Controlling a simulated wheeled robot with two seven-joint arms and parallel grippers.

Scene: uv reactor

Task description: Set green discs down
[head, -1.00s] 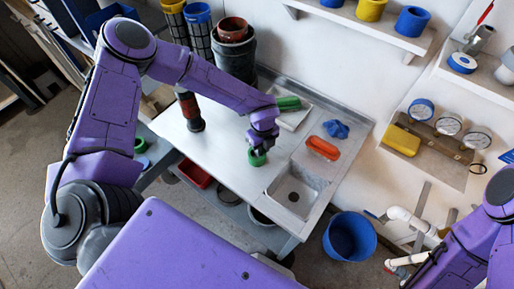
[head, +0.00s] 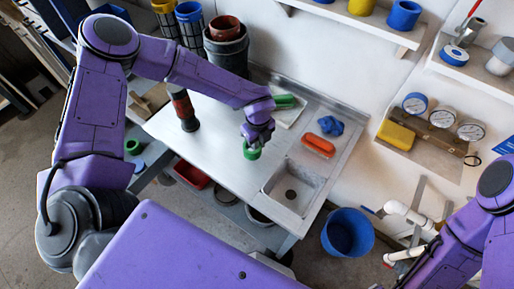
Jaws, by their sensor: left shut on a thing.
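My left gripper (head: 254,141) reaches over the steel bench and points down. It is shut on a green disc (head: 251,152), which shows below the fingers just left of the sink. Whether the disc touches the bench top is not clear from this angle. Another green piece (head: 286,101) lies at the pale tray (head: 292,115) behind the gripper, partly hidden by my arm. A green ring-like thing (head: 133,146) sits low at the left, beside my left arm. My right arm enters at the right edge, but its gripper is out of view.
The steel bench (head: 215,160) has clear room left of the gripper. A red and black cylinder (head: 184,108) stands at its left. A sink (head: 292,190), orange piece (head: 318,145) and blue piece (head: 330,125) are at the right. A blue bucket (head: 347,236) stands on the floor.

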